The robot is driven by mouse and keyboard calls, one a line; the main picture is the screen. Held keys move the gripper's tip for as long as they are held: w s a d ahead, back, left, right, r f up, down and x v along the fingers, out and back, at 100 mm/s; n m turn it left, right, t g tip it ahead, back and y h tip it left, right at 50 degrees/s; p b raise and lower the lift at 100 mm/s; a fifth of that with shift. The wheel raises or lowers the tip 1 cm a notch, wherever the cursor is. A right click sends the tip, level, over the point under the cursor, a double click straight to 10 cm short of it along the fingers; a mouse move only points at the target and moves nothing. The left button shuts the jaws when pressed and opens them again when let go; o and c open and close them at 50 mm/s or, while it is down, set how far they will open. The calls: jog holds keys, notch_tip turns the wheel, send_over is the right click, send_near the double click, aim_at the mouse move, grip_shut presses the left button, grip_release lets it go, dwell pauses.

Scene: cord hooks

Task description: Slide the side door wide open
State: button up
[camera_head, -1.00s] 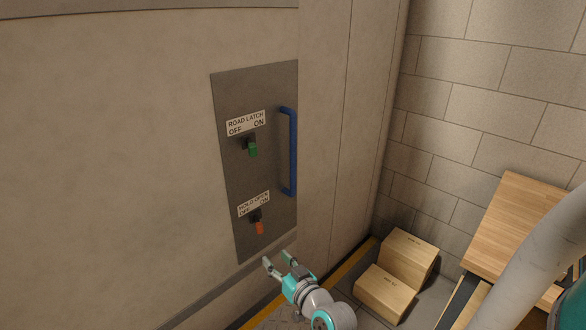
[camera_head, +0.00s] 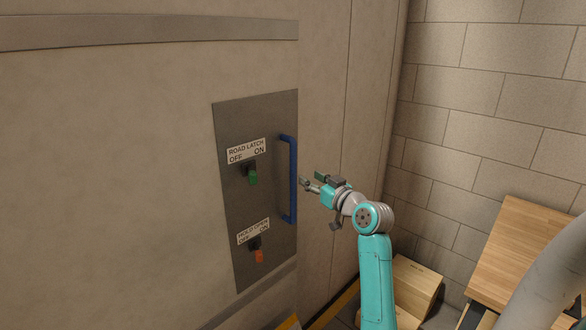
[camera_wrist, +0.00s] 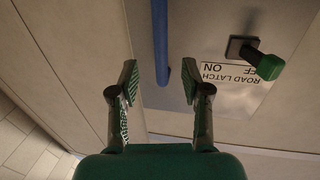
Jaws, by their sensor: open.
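The side door (camera_head: 110,170) is a large beige panel with a dark grey plate (camera_head: 232,200) near its right edge. A blue vertical bar handle (camera_head: 289,180) stands on the plate's right side. My gripper (camera_head: 312,181) is open and empty, just right of the handle in the head view. In the wrist view the handle (camera_wrist: 160,45) runs down from the top, ahead of and between the spread fingers (camera_wrist: 158,92). The orange hold open lever (camera_head: 258,256) points down.
A block wall (camera_head: 480,120) stands at the right. Cardboard boxes (camera_head: 415,285) sit on the floor below my arm. A wooden surface (camera_head: 520,250) is at the lower right. A yellow floor stripe (camera_head: 335,308) runs along the door's base.

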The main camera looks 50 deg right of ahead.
aim_at(295, 168)
jog(key=x, duration=1)
jog(key=shift+w, duration=0.1)
grip_shut()
